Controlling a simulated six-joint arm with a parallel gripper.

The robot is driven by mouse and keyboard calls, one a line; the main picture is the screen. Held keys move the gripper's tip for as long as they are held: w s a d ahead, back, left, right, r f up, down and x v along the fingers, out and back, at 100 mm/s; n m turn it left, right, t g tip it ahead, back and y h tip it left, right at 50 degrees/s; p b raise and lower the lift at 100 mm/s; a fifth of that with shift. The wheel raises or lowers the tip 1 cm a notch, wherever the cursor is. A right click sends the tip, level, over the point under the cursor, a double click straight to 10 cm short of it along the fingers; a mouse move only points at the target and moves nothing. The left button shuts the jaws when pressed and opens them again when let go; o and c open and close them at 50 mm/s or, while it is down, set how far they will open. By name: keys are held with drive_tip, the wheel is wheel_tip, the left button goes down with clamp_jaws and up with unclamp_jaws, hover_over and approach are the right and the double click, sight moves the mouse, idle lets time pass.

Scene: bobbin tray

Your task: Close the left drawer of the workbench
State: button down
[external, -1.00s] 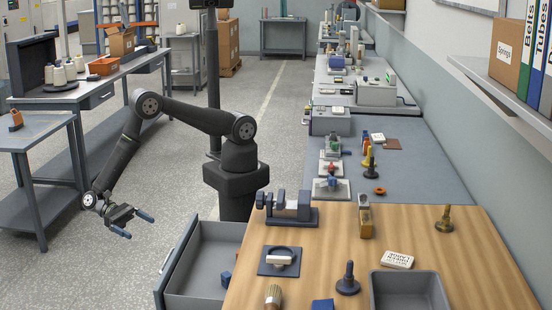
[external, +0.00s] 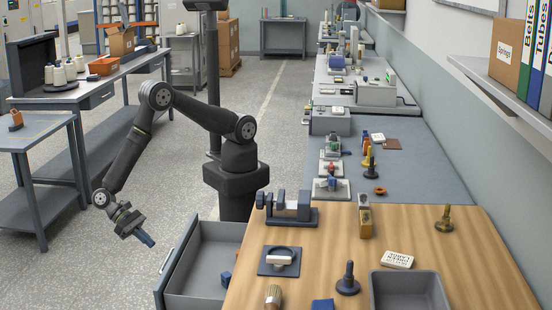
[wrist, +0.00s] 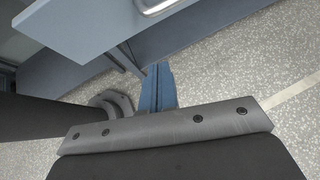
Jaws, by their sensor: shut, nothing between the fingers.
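The left drawer (external: 205,295) is grey and pulled out to the left from under the wooden-topped workbench (external: 330,232). A small blue object lies inside it near the bench. My gripper (external: 148,240) is in the air to the left of the drawer front (external: 178,266), with a gap between them. Its blue fingers (wrist: 157,88) are together and empty. In the wrist view the drawer front (wrist: 95,30) with its pale handle (wrist: 152,6) is above the fingertips. The drawer's lower edge in the external view is cut off by the frame.
On the bench stand a grey vise (external: 290,207), a brush (external: 273,296), a grey bin (external: 410,292) and several small parts. A side table (external: 40,130) stands at the left. The speckled floor (external: 110,275) left of the drawer is clear.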

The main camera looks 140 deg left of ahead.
sight(237, 254)
drive_tip(key=w+a, duration=0.3)
drive_tip(key=w, duration=0.2)
drive_tip(key=shift+w+f, duration=0.15)
drive_tip(key=shift+w, duration=0.15)
drive_tip(key=shift+a, duration=0.1)
drive_tip(key=w+a, duration=1.6)
drive_tip(key=shift+w+a, duration=0.25)
drive_tip(key=shift+w, duration=0.05)
drive_tip(key=shift+a, duration=0.1)
